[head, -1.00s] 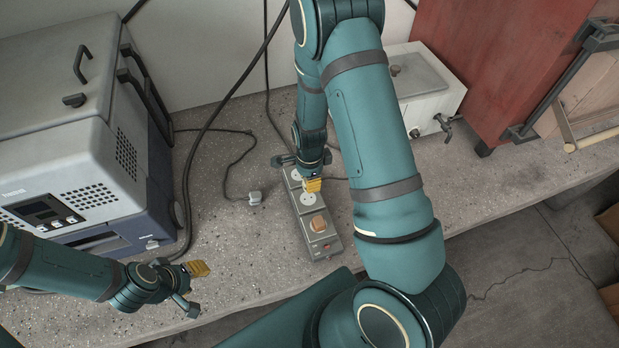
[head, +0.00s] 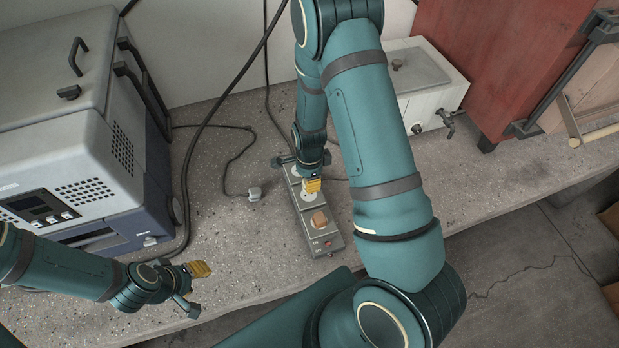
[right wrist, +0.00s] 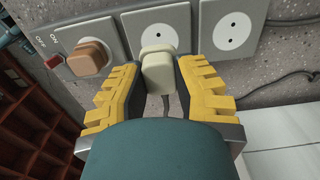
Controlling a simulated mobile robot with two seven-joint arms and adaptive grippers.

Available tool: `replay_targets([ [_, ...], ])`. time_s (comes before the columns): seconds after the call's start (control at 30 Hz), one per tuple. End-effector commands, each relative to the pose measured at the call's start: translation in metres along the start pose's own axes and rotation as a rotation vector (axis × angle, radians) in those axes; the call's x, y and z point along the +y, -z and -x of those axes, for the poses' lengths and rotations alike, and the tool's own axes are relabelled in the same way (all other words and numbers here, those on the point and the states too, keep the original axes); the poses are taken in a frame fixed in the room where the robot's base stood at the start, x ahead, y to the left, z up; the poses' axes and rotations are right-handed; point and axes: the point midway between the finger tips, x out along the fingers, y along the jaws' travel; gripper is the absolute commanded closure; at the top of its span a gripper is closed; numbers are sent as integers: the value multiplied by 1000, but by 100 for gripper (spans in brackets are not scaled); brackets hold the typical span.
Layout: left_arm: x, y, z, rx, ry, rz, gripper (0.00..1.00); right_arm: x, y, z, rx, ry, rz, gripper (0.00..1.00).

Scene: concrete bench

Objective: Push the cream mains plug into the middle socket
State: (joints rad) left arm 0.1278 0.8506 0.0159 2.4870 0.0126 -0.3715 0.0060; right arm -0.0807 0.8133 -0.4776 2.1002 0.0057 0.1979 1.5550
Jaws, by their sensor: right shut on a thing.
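My right gripper (right wrist: 158,95) is shut on the cream plug (right wrist: 157,72), with one yellow finger pad on each side of it. The plug covers the lower part of the middle socket (right wrist: 157,30); I cannot tell whether it touches the socket face. In the head view my right gripper (head: 313,186) is over the middle of the grey socket strip (head: 327,243), and its fingers hide the plug. My left gripper (head: 201,269) hangs over the bench at the lower left, away from the strip; its finger gap is unclear.
A brown plug (head: 319,221) sits in the strip's near socket, beside an on/off switch. The far socket (right wrist: 232,28) is empty. A pale plug (head: 254,194) lies on the bench with its cable. A grey oven (head: 70,140) stands left, a white bath (head: 425,85) behind.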

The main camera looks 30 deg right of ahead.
Motion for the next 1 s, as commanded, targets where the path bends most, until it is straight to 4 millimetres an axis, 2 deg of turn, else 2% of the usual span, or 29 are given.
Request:
replay_targets([
  [0.1, -4, -4, -11, -8, 0, -2, 58, 0, 0, -14, 0, 0, 1, 100],
  [0.33, -8, -10, -22, -21, -2, -6, 58, 0, 0, -31, 0, 1, -2, 100],
  [1.0, -9, -11, -23, -23, -2, -7, 58, 0, 0, -33, 0, 1, -1, 100],
])
